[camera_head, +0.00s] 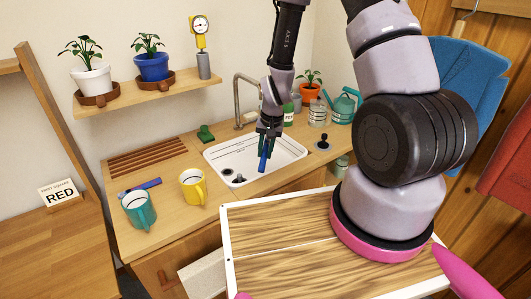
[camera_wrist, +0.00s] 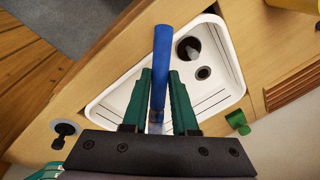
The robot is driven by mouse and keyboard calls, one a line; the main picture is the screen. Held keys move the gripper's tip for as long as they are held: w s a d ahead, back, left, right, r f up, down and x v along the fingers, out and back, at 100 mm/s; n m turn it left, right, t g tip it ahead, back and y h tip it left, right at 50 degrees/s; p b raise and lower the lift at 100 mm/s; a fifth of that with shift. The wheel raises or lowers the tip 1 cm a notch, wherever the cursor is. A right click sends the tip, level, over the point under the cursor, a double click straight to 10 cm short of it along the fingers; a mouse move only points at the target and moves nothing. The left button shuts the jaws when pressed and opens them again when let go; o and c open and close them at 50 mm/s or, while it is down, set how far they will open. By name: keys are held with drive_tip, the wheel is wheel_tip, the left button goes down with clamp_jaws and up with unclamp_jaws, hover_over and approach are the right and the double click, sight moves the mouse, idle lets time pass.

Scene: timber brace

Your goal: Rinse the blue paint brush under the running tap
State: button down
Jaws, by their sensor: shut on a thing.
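My gripper (camera_head: 267,142) is shut on a blue stick-like thing (camera_head: 263,161), seemingly the blue paint brush, above the white sink (camera_head: 290,160). In the wrist view the brush (camera_wrist: 161,65) stands between the green fingers of my gripper (camera_wrist: 161,92), its blue length reaching out past the fingertips. A pale part shows near the palm; I cannot make out bristles. The grey tap (camera_head: 237,97) rises behind the sink, left of my gripper. No water stream is clearly visible. The sink also shows in the wrist view (camera_wrist: 228,62), with a drain (camera_wrist: 204,73).
A green object (camera_head: 205,133) sits behind. A teal watering can (camera_head: 343,106) and a black-knobbed item (camera_head: 322,142) are to the right.

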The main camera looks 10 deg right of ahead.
drive_tip(key=w+f, duration=0.2)
drive_tip(key=w, duration=1)
drive_tip(key=shift+d+f, duration=0.2)
drive_tip(key=shift+f, duration=0.05)
drive_tip(key=shift+d, duration=0.2)
idle(0.4)
drive_tip(key=shift+d, duration=0.45)
drive_tip(key=shift+a, duration=0.15)
drive_tip(key=shift+a, duration=0.5)
drive_tip(key=s, duration=0.8)
drive_tip(key=shift+a, duration=0.2)
drive_tip(key=shift+w, duration=0.1)
idle(1.2)
